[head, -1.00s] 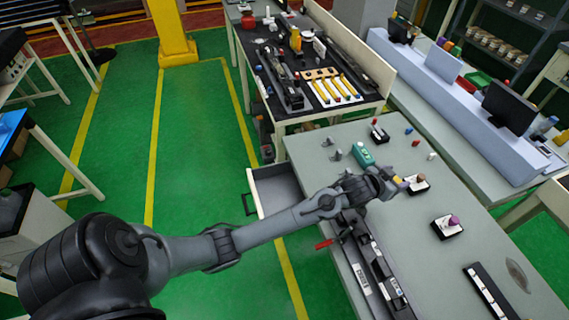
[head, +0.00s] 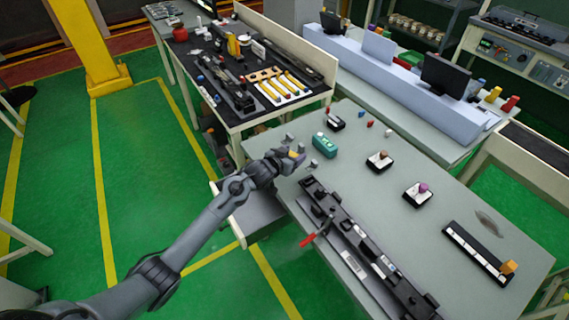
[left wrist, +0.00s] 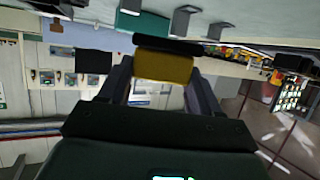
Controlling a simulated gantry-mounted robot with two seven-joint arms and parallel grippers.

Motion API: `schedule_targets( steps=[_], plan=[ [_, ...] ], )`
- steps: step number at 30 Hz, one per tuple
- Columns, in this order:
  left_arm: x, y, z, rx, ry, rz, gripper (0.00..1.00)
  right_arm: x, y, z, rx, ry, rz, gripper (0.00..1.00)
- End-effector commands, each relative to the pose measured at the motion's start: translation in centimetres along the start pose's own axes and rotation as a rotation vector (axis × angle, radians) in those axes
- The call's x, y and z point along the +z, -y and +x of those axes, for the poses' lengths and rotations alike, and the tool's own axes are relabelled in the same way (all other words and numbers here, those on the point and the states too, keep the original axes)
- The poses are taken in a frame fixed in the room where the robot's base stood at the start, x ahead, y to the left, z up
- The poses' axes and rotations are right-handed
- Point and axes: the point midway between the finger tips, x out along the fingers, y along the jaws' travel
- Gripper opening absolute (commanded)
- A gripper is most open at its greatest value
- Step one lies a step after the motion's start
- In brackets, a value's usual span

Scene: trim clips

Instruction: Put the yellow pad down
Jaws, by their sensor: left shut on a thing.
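The yellow pad (left wrist: 162,67) is between the fingers of my left gripper (left wrist: 160,85) in the left wrist view, with a dark strip along its edge. The pad (head: 293,154) shows there as a small yellow patch at the fingertips. I cannot tell whether the pad touches anything. My right gripper is not in view.
A teal block (head: 325,145) and small grey brackets (head: 289,138) are close to my left gripper. A long black fixture (head: 365,245) with a red handle (head: 308,240) lies along the table's near edge.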

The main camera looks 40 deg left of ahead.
Motion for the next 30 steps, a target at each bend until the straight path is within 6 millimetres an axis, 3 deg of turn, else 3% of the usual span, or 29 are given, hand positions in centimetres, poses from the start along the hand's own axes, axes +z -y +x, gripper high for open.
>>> schedule_targets(
  steps=[3,8,14,21,30],
  plan=[
    [1.1,1.6,0.1,-0.001,0.002,0.001,0.33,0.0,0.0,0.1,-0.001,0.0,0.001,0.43],
    [1.6,2.5,0.1,0.0,-0.001,0.001,0.33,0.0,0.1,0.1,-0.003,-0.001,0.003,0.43],
    [2.6,2.6,0.4,0.001,0.001,0.0,0.33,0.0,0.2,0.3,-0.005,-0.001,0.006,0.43],
    [5.2,2.6,1.5,0.001,0.001,0.0,0.33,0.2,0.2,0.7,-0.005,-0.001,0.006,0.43],
    [5.4,2.6,1.6,0.001,-0.001,0.001,0.33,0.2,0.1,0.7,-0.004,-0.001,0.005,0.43]
  ],
)
